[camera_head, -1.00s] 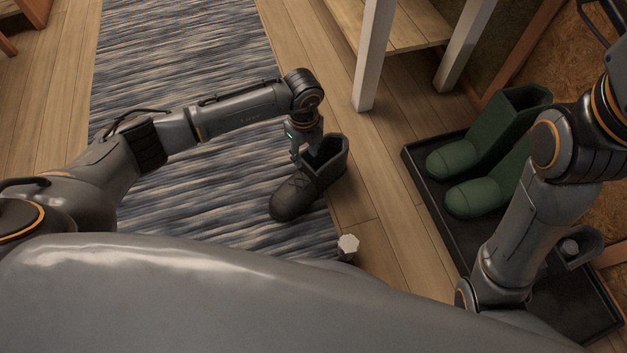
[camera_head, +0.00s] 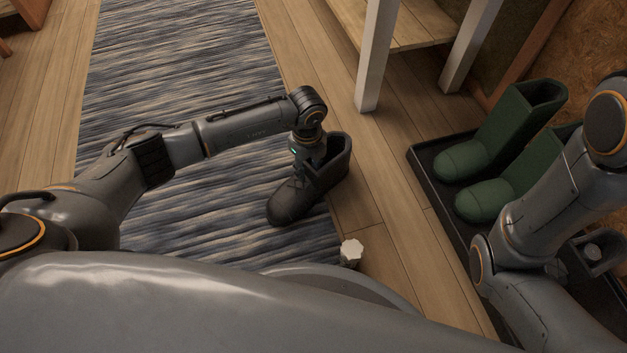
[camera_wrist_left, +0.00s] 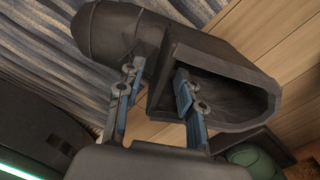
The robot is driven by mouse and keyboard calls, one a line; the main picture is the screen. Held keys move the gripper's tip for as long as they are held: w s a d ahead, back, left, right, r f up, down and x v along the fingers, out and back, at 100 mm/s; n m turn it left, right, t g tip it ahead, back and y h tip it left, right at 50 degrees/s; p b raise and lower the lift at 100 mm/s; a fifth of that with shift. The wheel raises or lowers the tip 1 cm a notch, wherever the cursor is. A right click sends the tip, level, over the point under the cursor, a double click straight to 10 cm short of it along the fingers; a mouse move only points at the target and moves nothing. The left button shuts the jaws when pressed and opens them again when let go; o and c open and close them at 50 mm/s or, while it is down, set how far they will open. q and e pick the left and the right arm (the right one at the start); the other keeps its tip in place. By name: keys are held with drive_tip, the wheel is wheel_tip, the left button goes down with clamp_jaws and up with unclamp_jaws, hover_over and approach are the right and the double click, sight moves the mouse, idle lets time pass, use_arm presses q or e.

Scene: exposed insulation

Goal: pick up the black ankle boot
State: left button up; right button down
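The black ankle boot (camera_head: 308,190) stands on the striped rug near its right edge, its toe toward the lower left of the head view. In the left wrist view the boot (camera_wrist_left: 225,85) shows its open top close to the fingers. My left gripper (camera_wrist_left: 158,90) is open around the boot's shaft wall: one finger is in the opening, the other outside. A gap shows between the fingers. In the head view the left gripper (camera_head: 308,160) is at the boot's top, its fingertips mostly hidden.
Green boots (camera_head: 490,150) stand on a black tray (camera_head: 428,165) at the right, beside my right arm. A small white-topped object (camera_head: 350,252) is on the floor below the ankle boot. A bench leg (camera_head: 376,60) rises behind it. The rug (camera_head: 180,60) is otherwise clear.

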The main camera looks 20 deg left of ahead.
use_arm(q)
clamp_jaws()
drive_tip(key=shift+r, duration=0.15)
